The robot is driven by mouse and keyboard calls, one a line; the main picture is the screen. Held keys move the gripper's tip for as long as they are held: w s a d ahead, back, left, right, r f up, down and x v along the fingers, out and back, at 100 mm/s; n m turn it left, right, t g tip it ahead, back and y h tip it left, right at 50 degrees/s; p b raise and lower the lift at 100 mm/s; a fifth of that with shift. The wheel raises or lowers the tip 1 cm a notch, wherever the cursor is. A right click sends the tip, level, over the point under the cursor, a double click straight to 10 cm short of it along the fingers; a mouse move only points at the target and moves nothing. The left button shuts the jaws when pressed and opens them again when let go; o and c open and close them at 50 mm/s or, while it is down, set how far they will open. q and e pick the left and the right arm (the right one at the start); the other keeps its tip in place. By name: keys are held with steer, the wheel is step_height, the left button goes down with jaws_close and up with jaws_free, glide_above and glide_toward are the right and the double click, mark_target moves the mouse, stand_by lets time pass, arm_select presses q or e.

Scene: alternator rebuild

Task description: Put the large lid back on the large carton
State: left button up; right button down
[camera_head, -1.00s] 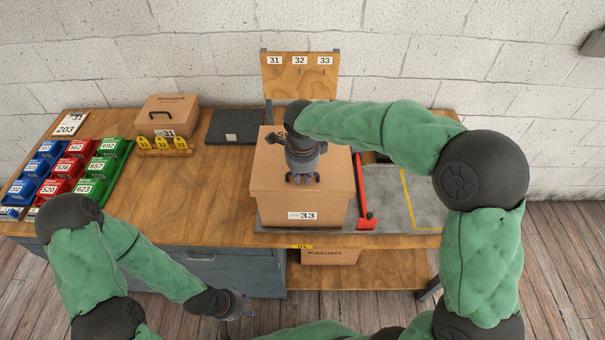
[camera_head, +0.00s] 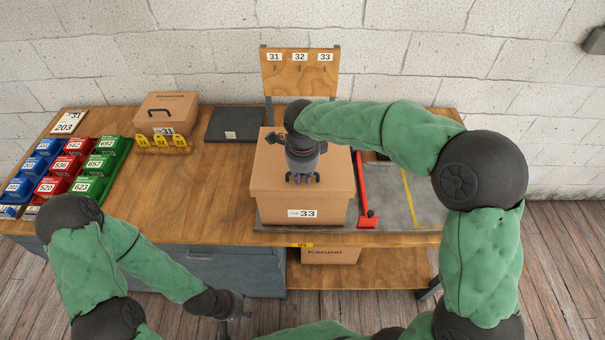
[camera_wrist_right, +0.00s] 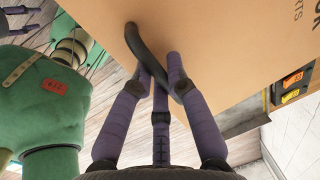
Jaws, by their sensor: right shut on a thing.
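The large carton (camera_head: 275,212), marked 33, stands at the front middle of the bench. The large lid (camera_head: 272,168) lies level over its top, its rim around the carton's upper edge; I cannot tell whether it is fully down. My right gripper (camera_head: 302,178) is above the lid, shut on the lid's dark handle. In the right wrist view the gripper (camera_wrist_right: 160,85) has its fingers around the curved handle (camera_wrist_right: 135,42) on the brown lid (camera_wrist_right: 215,40). My left gripper (camera_head: 243,308) hangs low in front of the bench, empty, its fingers spread.
A small carton (camera_head: 167,109) marked 31 stands at the back left, behind yellow number tags (camera_head: 163,141). Bins (camera_head: 55,165) fill the left end. A red-handled tool (camera_head: 364,195) lies close right of the large carton. A grey mat (camera_head: 400,205) lies beyond it.

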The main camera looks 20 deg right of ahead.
steer(key=shift+f, duration=0.25)
steer(key=c, duration=1.1)
jaws_free()
steer(key=shift+c, duration=0.2)
step_height(320, 180, up, 12)
steer(key=s, duration=0.1)
steer(key=shift+s+a, duration=0.2)
steer(key=shift+s, duration=0.1)
steer(key=shift+f, duration=0.15)
